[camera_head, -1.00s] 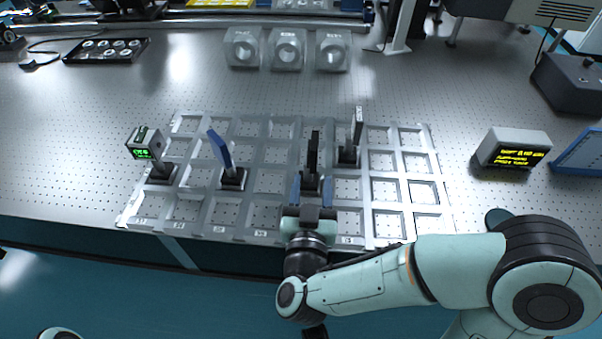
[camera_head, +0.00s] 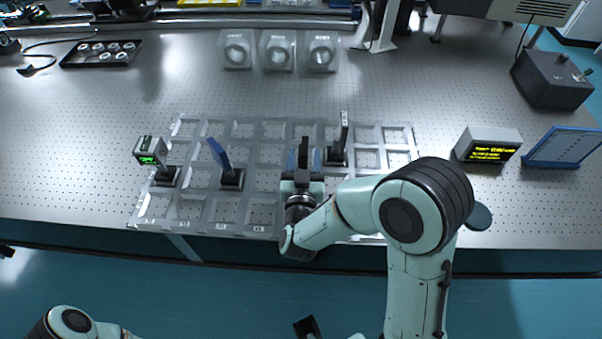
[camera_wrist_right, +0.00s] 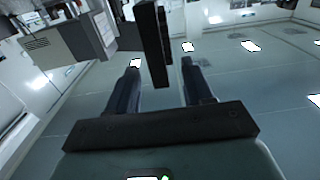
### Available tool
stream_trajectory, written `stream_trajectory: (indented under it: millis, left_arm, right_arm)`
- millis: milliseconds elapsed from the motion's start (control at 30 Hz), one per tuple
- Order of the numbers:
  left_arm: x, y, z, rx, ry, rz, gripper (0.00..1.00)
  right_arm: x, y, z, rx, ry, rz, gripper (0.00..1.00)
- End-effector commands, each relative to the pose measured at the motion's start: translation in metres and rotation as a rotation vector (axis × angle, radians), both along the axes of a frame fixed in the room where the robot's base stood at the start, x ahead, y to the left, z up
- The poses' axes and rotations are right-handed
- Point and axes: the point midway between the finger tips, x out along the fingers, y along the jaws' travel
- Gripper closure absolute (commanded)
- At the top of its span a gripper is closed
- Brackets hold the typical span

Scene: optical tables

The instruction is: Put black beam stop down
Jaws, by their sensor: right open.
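The black beam stop (camera_head: 304,150) stands upright, a dark narrow plate over the grid tray (camera_head: 262,183). Its lower part and base are hidden behind my right gripper in the head view. My right gripper (camera_head: 304,160) is open, its two blue-grey fingers on either side of the beam stop. In the right wrist view the black plate (camera_wrist_right: 154,45) rises between and beyond the spread fingers (camera_wrist_right: 160,68), with a visible gap to the right finger.
In the tray stand a green-display device (camera_head: 151,152), a blue plate on a post (camera_head: 219,154) and a grey upright plate (camera_head: 343,135) close right of the beam stop. A yellow-text display box (camera_head: 488,144) is at right. Three clear holders (camera_head: 279,50) stand behind.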

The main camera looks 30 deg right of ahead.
Motion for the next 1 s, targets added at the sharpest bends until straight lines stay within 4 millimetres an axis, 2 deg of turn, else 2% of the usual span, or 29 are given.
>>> stream_trajectory:
  millis: [100,200,500,667,1000]
  left_arm:
    - [0.002,0.000,0.004,0.000,-0.002,0.000,0.57]
    - [0.002,0.000,0.006,0.000,-0.002,0.000,0.57]
    - [0.002,0.000,0.006,0.000,-0.003,0.000,0.57]
    - [0.002,0.000,0.006,0.000,-0.003,0.000,0.57]
    - [0.002,0.000,0.006,0.000,-0.003,0.000,0.57]
  right_arm:
    - [0.018,-0.009,0.001,-0.001,0.000,-0.003,0.49]
    - [0.027,-0.015,0.001,0.000,0.000,-0.003,0.49]
    - [0.031,-0.017,0.000,-0.001,-0.001,-0.001,0.49]
    - [0.030,-0.017,0.000,0.000,0.000,-0.001,1.00]
    - [0.030,-0.017,0.000,0.001,-0.001,-0.001,1.00]
